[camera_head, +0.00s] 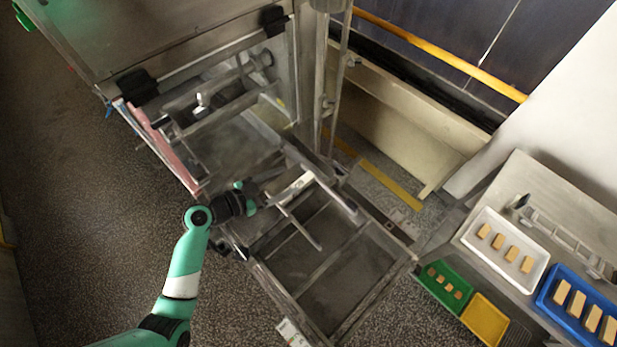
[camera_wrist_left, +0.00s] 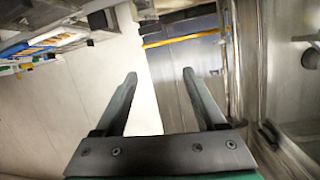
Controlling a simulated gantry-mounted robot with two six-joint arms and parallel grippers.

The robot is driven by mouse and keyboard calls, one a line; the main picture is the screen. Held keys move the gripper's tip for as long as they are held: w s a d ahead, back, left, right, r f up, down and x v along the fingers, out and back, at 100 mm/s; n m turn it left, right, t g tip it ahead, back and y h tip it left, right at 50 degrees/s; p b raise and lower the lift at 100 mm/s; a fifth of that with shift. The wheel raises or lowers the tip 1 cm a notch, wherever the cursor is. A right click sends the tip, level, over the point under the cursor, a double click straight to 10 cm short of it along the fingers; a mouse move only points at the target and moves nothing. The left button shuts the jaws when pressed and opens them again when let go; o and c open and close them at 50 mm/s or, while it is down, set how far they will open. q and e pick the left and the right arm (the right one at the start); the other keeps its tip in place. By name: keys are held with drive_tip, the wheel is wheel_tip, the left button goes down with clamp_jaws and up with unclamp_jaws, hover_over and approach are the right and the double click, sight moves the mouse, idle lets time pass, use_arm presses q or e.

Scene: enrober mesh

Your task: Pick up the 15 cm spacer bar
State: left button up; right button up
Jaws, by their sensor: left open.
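My left gripper (camera_head: 262,197) comes in from the left over the near end of the metal machine frame. In the left wrist view its two long fingers (camera_wrist_left: 160,75) are wide apart with nothing between them. I cannot identify the 15 cm spacer bar with certainty. A thin grey bar (camera_head: 300,228) lies diagonally over the frame just right of the gripper, and a short pale piece (camera_head: 299,184) is close by; either may be part of the machine. My right gripper is not in view.
The open machine (camera_head: 230,145) has a mesh bed and raised metal rails around the gripper.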

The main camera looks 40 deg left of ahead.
use_arm(q)
drive_tip(key=s+a+f+n, duration=0.1)
drive_tip(key=s+f, duration=0.1)
drive_tip(key=f, duration=0.1)
drive_tip(key=s+a+f+n+y+b, duration=0.1)
drive_tip(key=s+f, duration=0.1)
drive_tip(key=f, duration=0.1)
drive_tip(key=s+a+f+n+y+b, duration=0.1)
drive_tip(key=s+a+f, duration=0.1)
drive_tip(key=f, duration=0.2)
drive_tip(key=shift+s+g, duration=0.1)
drive_tip(key=shift+g, duration=0.3)
drive_tip(key=shift+r, duration=0.2)
drive_tip(key=x, duration=0.6)
drive_tip(key=shift+w, duration=0.25)
drive_tip(key=shift+x, duration=2.75)
drive_tip(key=shift+d, duration=0.15)
clamp_jaws()
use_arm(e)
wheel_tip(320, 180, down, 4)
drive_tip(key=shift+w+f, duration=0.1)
